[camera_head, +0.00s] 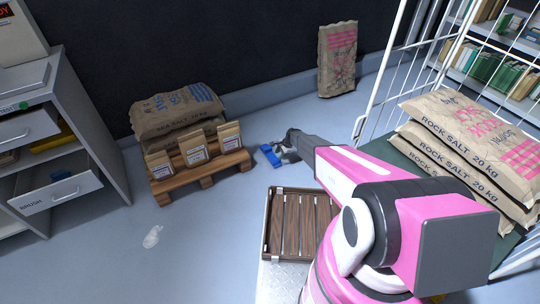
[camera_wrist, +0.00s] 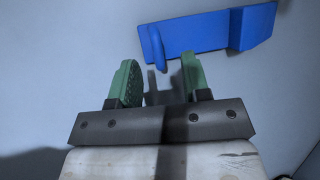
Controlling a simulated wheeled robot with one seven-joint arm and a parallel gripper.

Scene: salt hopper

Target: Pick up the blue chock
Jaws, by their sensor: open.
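The blue chock (camera_head: 271,156) lies on the grey floor just right of the wooden pallet. It also shows in the wrist view (camera_wrist: 205,32), a long flat blue piece with a raised block at its right end and a small upright tab near its left end. My gripper (camera_head: 283,152) is low over the floor beside the chock. In the wrist view its two green fingers (camera_wrist: 158,78) are apart with nothing between them. The fingertips point at the chock's near edge; I cannot tell whether they touch it.
A pallet (camera_head: 203,181) with salt sacks and small bags stands left of the chock. A slatted crate (camera_head: 299,226) is nearer me. A wire cage (camera_head: 392,78) with salt sacks stands right. Another sack (camera_head: 337,58) leans at the back wall. Open drawers (camera_head: 56,183) are at left.

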